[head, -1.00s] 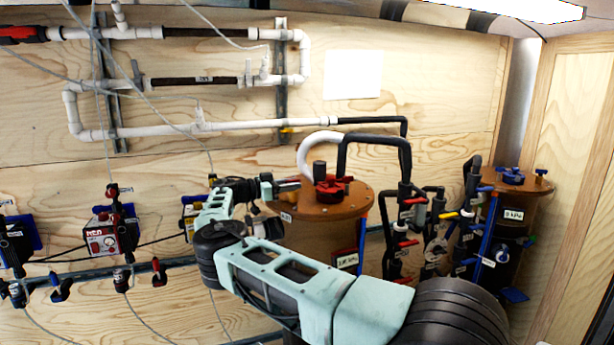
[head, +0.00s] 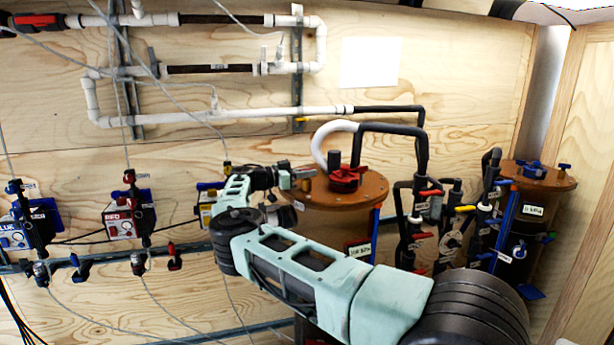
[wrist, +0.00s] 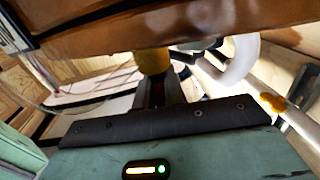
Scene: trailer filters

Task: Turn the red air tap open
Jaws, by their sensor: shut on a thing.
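My gripper (head: 298,174) is at the left edge of the round brown tank lid (head: 375,190). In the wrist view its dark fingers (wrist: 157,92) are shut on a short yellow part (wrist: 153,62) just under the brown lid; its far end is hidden. A tap with a red handle (head: 173,257) hangs on the grey rail, right below the red-labelled unit (head: 119,224), well left of my gripper. A red star-shaped knob (head: 345,178) sits on the lid. I cannot tell from a label which red handle is the air tap.
A blue-labelled unit (head: 28,225) and a yellow one (head: 207,205) flank the red one. A blue-handled tap (head: 80,268) shares the rail (head: 200,248). Thin hoses (head: 150,65) hang across the wall. Pipes with several coloured handles and a second tank (head: 540,178) crowd the right.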

